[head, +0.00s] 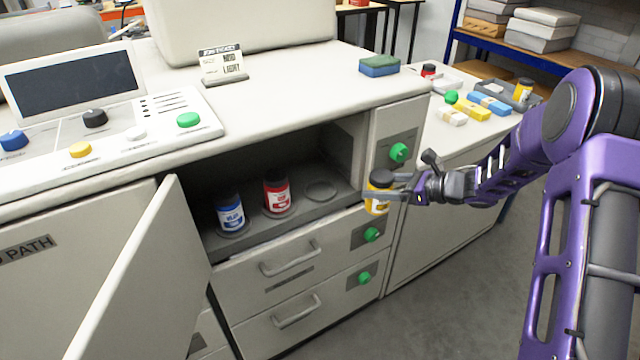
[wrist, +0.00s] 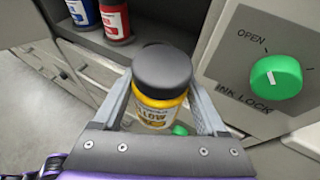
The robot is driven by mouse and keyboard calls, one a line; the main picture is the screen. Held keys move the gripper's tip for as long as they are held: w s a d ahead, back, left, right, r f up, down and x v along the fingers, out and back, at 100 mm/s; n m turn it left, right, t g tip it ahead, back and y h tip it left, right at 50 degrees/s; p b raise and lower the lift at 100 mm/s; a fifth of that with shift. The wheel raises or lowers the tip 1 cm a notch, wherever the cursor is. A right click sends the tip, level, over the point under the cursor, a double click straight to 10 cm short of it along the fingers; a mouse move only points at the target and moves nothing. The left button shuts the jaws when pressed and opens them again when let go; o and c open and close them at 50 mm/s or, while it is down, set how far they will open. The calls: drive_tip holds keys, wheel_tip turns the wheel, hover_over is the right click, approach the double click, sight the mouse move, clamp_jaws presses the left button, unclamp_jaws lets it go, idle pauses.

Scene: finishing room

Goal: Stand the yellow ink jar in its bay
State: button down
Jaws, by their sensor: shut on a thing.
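The yellow ink jar (head: 377,193) has a dark lid and is upright in my gripper (head: 392,192), outside the open ink compartment at its front right. In the wrist view the jar (wrist: 157,100) sits between the two fingers of my gripper (wrist: 165,108). Inside the compartment, the blue ink jar (head: 230,213) and the red ink jar (head: 276,193) stand in a row on the shelf (head: 252,239). Right of the red jar is an empty round bay (head: 321,190). The held jar hides part of the cabinet front behind it.
The compartment door (head: 140,275) hangs open at the left. A green ink lock knob (head: 399,152) is on the panel just above the held jar. Drawers with handles (head: 290,258) are below. A side table (head: 440,148) at the right holds blocks and jars.

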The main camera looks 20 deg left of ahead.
drive_tip(key=w+a, duration=0.1)
drive_tip(key=a, duration=0.3)
drive_tip(key=w+a, duration=0.1)
drive_tip(key=a, duration=0.4)
drive_tip(key=w+a, duration=0.1)
drive_tip(key=a, duration=0.3)
drive_tip(key=shift+a+r, duration=0.1)
drive_tip(key=shift+a, duration=0.2)
drive_tip(key=x, duration=0.3)
drive_tip(key=shift+w+a, duration=0.1)
drive_tip(key=shift+f, duration=0.2)
drive_tip(key=shift+f, duration=0.2)
drive_tip(key=shift+c, duration=1)
unclamp_jaws()
drive_tip(key=shift+r, duration=0.2)
drive_tip(key=v, duration=1.2)
drive_tip(key=shift+f, duration=0.15)
